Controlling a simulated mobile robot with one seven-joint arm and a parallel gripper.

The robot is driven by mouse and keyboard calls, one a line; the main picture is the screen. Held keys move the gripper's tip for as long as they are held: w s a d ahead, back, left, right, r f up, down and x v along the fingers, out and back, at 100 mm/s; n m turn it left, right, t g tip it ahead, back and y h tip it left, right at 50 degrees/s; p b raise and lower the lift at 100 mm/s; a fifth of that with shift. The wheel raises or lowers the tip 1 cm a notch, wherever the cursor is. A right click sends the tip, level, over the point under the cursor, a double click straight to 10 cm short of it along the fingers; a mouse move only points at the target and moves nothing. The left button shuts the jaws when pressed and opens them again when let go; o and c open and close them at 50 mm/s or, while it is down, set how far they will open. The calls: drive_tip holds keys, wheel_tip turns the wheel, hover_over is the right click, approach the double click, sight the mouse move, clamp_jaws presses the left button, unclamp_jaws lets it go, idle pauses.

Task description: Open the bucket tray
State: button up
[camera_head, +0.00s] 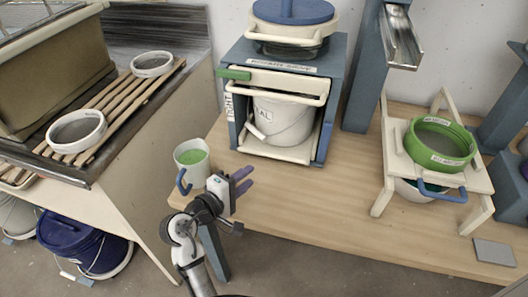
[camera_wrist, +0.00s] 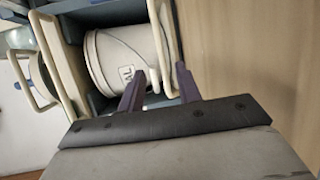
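The bucket tray (camera_head: 292,153) is a cream tray low in a blue-grey cabinet (camera_head: 323,140). A white lidded bucket (camera_head: 285,118) stands on it, inside the cabinet; the bucket also shows in the wrist view (camera_wrist: 108,60). A cream bar (camera_wrist: 158,40) runs along the tray's front in the wrist view, which is turned sideways. My gripper (camera_head: 250,178) is in front of the cabinet's lower left, low over the table. Its purple fingers (camera_wrist: 159,70) are apart with nothing held. The bar's end appears close ahead of the gap between the fingers; contact is not visible.
A cream upper handle (camera_head: 275,92) crosses the cabinet above the bucket. A green-filled mug (camera_head: 191,158) with a blue handle stands just left of my gripper. A cream stand (camera_head: 393,165) with a green sieve (camera_head: 440,143) is at right. The table between is clear.

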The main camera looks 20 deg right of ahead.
sight(275, 155)
drive_tip(key=p+x, duration=0.2)
drive_tip(key=x, duration=1.1)
drive_tip(key=shift+d+p, duration=0.15)
drive_tip(key=shift+p, duration=0.25)
clamp_jaws()
